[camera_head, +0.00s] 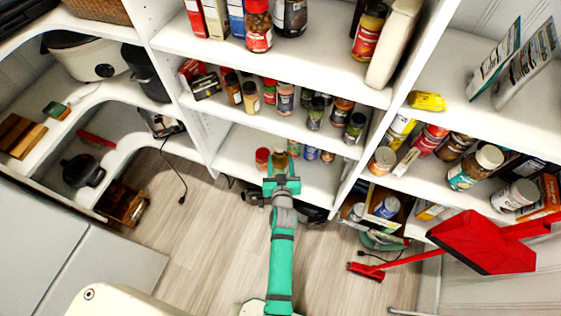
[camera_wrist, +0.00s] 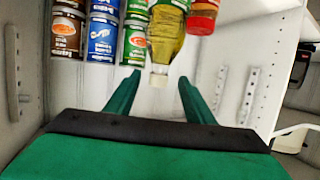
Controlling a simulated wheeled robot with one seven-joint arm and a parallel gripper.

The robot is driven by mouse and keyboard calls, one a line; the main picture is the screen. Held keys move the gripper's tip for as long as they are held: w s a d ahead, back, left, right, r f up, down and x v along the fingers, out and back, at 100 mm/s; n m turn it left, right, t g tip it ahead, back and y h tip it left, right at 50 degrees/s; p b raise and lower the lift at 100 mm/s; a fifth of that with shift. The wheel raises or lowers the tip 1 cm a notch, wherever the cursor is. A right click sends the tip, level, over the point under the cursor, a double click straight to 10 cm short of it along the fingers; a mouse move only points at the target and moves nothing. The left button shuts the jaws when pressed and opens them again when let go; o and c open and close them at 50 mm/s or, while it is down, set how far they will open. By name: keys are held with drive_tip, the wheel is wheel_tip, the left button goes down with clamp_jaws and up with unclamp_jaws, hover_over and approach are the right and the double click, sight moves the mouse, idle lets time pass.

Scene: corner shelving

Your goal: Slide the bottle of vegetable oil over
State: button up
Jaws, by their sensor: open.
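The bottle of vegetable oil (camera_wrist: 167,38) holds yellow oil and has a pale cap. It stands on a white lower shelf. I cannot tell whether a finger touches the bottle.
A red-lidded jar (camera_wrist: 203,15) stands close on one side of the bottle. Green cans (camera_wrist: 135,42), blue cans (camera_wrist: 102,38) and brown cans (camera_wrist: 67,33) stand on the other side. A perforated shelf upright (camera_wrist: 250,95) is beyond the jar. The shelf above (camera_head: 290,122) holds several spice jars.

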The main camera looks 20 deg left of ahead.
sight(280, 143)
drive_tip(key=x, duration=1)
drive_tip(key=shift+w+a, duration=0.1)
drive_tip(key=shift+w, duration=0.3)
drive_tip(key=shift+f, duration=0.1)
clamp_jaws()
